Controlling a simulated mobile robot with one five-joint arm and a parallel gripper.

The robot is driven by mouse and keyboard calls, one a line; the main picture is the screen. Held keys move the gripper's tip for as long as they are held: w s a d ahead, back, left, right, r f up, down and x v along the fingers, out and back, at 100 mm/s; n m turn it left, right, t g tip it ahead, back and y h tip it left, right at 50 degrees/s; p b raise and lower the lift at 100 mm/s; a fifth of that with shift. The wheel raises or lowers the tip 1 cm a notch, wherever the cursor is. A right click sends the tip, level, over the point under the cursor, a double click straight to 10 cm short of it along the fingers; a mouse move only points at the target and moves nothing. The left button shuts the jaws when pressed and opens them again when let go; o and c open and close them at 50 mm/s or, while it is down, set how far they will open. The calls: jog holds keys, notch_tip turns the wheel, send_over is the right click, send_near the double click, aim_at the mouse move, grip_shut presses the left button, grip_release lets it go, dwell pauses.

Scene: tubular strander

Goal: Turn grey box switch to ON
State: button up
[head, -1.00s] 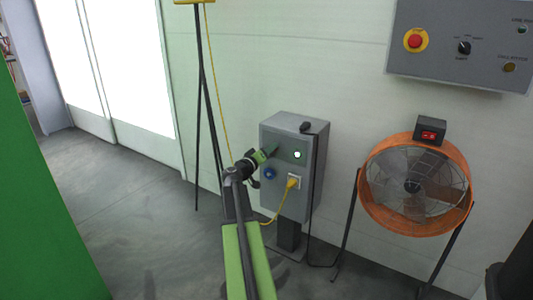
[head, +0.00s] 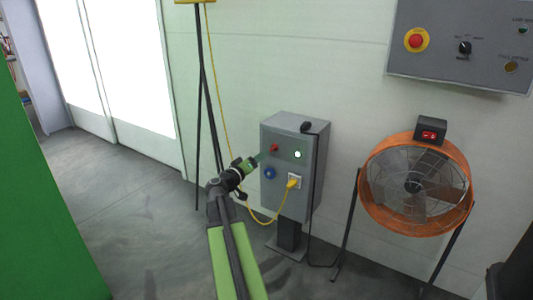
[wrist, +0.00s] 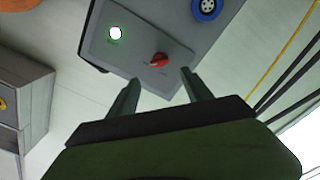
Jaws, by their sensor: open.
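The grey box (head: 300,205) stands on a post against the wall. Its red rotary switch (head: 274,148) is at the upper left of the front face, beside a lit green-white lamp (head: 297,154). The wrist view shows the red switch (wrist: 159,59) just beyond my fingertips and roughly between them, with the lamp (wrist: 115,33) to its left. The switch label is too small to read. My gripper (head: 257,160) is open and empty, in front of the box and apart from the switch.
A blue socket (head: 269,173) and a plugged-in yellow cable (head: 293,181) are below the switch. An orange fan (head: 372,205) with a red rocker switch stands to the right. A grey wall panel (head: 480,75) is above it.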

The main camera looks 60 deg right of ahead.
jog(key=a, duration=0.9)
jog(key=shift+w+a, duration=0.1)
